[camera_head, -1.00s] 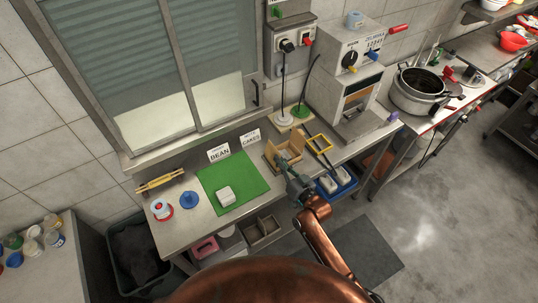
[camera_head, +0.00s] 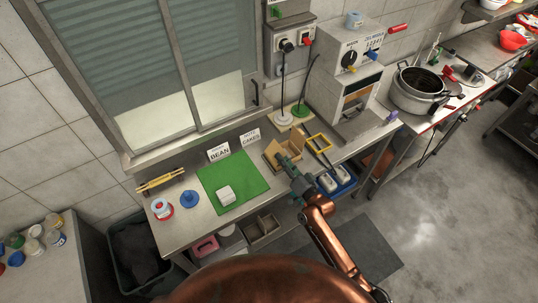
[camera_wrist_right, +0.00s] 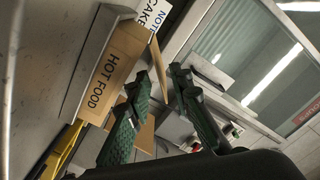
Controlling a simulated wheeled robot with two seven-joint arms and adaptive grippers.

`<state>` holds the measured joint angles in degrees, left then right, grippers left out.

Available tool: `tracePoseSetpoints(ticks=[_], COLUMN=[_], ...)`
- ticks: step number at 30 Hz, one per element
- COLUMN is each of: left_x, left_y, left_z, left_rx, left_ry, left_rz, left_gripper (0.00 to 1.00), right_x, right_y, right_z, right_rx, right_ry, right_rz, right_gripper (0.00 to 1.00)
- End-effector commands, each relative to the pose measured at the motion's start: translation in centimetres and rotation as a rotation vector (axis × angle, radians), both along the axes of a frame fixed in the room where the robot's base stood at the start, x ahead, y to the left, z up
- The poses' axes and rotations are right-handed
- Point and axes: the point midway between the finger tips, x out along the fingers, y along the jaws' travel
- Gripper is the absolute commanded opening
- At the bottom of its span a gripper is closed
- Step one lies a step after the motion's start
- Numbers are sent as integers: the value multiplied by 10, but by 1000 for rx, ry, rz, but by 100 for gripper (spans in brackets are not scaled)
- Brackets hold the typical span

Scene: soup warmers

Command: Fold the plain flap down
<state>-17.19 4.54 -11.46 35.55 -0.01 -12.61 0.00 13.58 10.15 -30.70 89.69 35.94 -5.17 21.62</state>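A small brown cardboard box (camera_head: 271,153) stands open on the steel counter, right of the green mat, in the head view. In the right wrist view its panel printed HOT FOOD (camera_wrist_right: 112,75) shows at the left, and a plain cardboard flap (camera_wrist_right: 146,136) shows partly between and behind my fingers. My right gripper (camera_head: 284,160) is at the box's front right side, over its edge. In the wrist view its two green fingers (camera_wrist_right: 158,78) are apart with nothing clearly gripped. I cannot tell whether a finger touches the flap. My left gripper is not in view.
The green mat (camera_head: 250,180) holds a white block (camera_head: 226,196). Label cards (camera_head: 218,152) stand behind it. A dispenser machine (camera_head: 335,75) stands behind.

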Motion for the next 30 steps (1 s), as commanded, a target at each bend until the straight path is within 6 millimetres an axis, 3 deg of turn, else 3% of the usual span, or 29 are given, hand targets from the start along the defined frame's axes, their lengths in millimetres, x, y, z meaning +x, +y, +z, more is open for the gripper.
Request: tracePoseSetpoints(ticks=[10, 30], left_x=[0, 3], left_y=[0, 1], left_z=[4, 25], left_rx=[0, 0], left_ry=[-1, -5], left_rz=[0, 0], left_gripper=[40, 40], right_x=[-5, -55], right_y=[-4, -39], right_z=[1, 1], right_rx=[-2, -1], right_ry=[-1, -1], right_rz=[-1, 0], right_gripper=[20, 20])
